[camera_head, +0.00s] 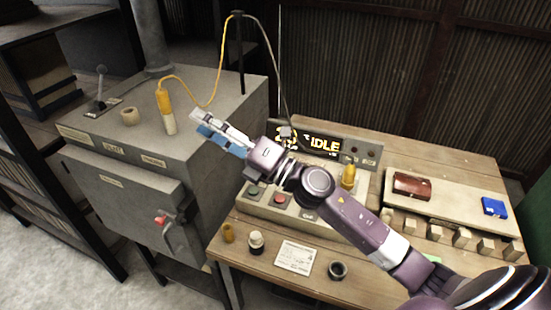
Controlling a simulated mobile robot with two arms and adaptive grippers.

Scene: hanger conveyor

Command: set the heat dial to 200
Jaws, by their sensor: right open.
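No heat dial can be made out for certain. My right gripper (201,121) reaches in from the lower right, its fingers pointing up and left, in front of the grey furnace-like box (221,108). It is open and appears empty. My right arm crosses a sloped control panel (262,215) on the wooden table and hides part of it. A green button (254,190) and a red button (279,199) show on that panel. A dark display (325,143) behind it reads IDLE, with a partly hidden figure to its left. My left gripper is not in view.
A yellow-handled probe (163,98) on a cable stands on the box. A yellow part (348,176) stands beside my arm. A pale board (450,202) holds a red-brown item (412,186) and a blue item (494,207). A white card (295,257) lies at the table's front.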

